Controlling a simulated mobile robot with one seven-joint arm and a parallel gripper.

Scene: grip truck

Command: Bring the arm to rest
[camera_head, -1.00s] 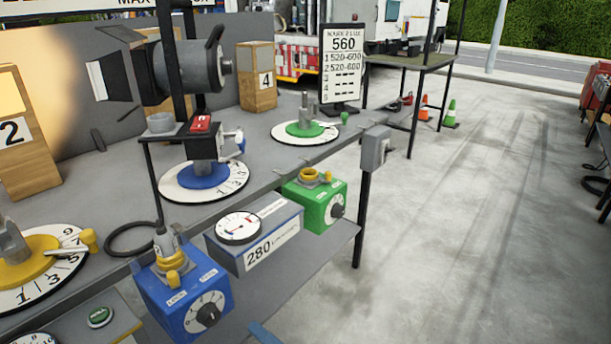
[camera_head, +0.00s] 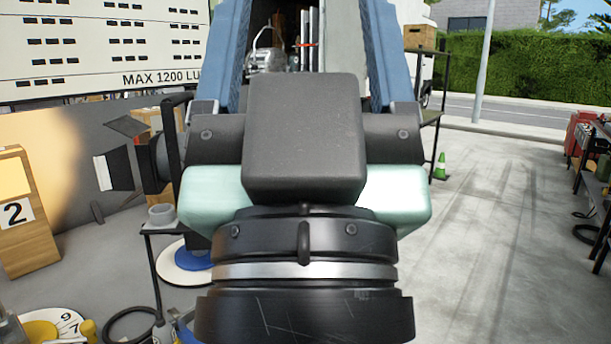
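My gripper (camera_head: 305,45) fills the middle of the head view, close to the camera. Its black wrist with a silver ring is at the bottom, with a dark grey block and pale green sides above it. Two blue fingers run upward from the body and stand wide apart, and their tips are cut off by the top edge. The truck's interior shows between them, and I see nothing held.
A lamp with barn doors (camera_head: 150,165) and a wooden box marked 2 (camera_head: 22,225) stand at left. A numbered dial (camera_head: 65,320) and a black ring (camera_head: 130,325) lie at lower left. A green cone (camera_head: 440,165) stands at right, where the concrete floor (camera_head: 490,240) is open.

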